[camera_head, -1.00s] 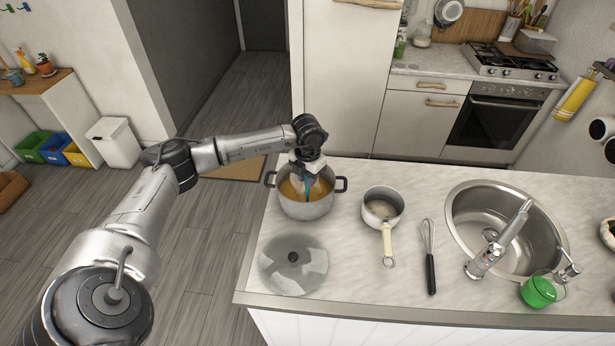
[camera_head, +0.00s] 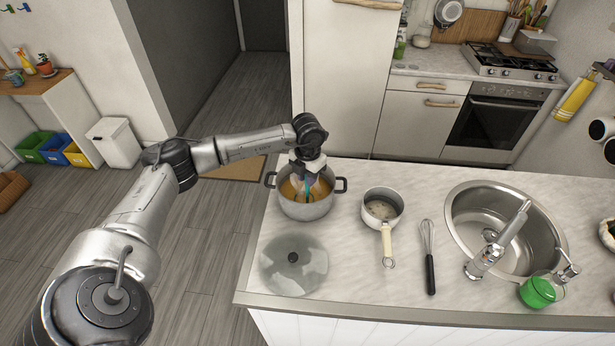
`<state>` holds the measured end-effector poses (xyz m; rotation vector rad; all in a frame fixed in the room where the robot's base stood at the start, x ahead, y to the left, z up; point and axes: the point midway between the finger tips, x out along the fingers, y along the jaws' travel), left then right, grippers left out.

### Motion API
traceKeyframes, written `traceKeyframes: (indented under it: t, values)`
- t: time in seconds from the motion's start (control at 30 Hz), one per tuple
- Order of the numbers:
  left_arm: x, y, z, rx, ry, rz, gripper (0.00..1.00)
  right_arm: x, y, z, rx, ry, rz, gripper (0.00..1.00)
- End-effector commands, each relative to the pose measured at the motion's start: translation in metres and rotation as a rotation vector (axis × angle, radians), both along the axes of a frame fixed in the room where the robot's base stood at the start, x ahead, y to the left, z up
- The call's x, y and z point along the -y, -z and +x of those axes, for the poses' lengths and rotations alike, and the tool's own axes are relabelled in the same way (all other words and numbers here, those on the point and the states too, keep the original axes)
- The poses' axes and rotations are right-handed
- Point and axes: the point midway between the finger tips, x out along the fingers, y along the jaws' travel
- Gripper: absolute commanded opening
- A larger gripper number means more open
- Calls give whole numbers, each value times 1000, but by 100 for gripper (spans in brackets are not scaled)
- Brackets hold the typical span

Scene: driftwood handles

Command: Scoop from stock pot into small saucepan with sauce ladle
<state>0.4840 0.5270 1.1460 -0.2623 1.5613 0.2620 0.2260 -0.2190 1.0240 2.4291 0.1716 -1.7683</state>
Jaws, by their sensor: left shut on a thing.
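The stock pot (camera_head: 306,210) stands at the left part of the counter and holds an orange-brown liquid. My left gripper (camera_head: 308,182) is over the pot's opening, pointing down, shut on the sauce ladle (camera_head: 308,190). My right gripper is not in view.
A round glass lid (camera_head: 294,265) lies in front of the pot. A whisk (camera_head: 428,255) lies right of the saucepan. Further right are the sink (camera_head: 462,215), its tap and a green container (camera_head: 538,291).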

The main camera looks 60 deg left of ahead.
Motion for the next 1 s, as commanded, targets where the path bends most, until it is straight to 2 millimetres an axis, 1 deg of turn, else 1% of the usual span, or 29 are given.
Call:
traceKeyframes:
  t: [0.03, 0.1, 1.0]
  values:
    - [0, -6, 0, 2, 0, 1, 0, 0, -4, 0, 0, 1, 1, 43]
    - [0, -11, 0, 1, 0, 0, 0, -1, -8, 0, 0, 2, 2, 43]
    - [0, -71, 0, 1, 0, -1, 0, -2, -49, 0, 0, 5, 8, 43]
